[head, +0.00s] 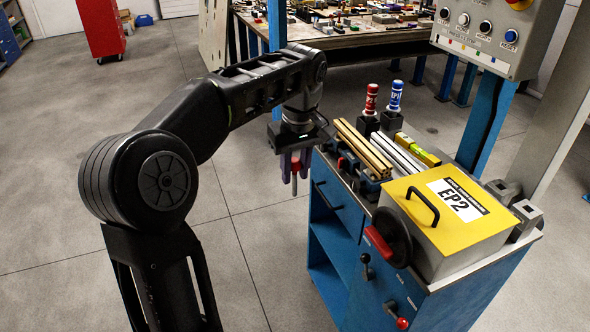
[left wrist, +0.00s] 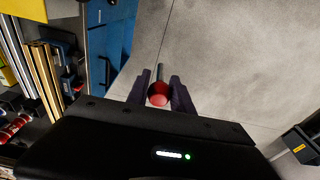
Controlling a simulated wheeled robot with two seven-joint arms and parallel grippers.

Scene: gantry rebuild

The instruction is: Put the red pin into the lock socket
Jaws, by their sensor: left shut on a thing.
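My left gripper (head: 294,178) is shut on the red pin (head: 295,166), which hangs upright between its two purple fingers. The pin has a red head and a grey shank pointing down. In the left wrist view, the pin's round red head (left wrist: 158,93) sits between the fingertips (left wrist: 160,90), with the grey shank beyond it. The gripper is over open floor, just left of the blue cabinet (head: 340,207), and the pin touches nothing else that I can see. I cannot make out the lock socket for certain in either view. My right gripper is not in view.
On the cabinet are a yellow-lidded box marked EP2 (head: 408,209), brass-coloured bars (head: 362,148), a red labelled cylinder (head: 371,98) and a blue one (head: 396,94). A control panel (head: 487,30) hangs at the upper right. The floor left of the cabinet is clear.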

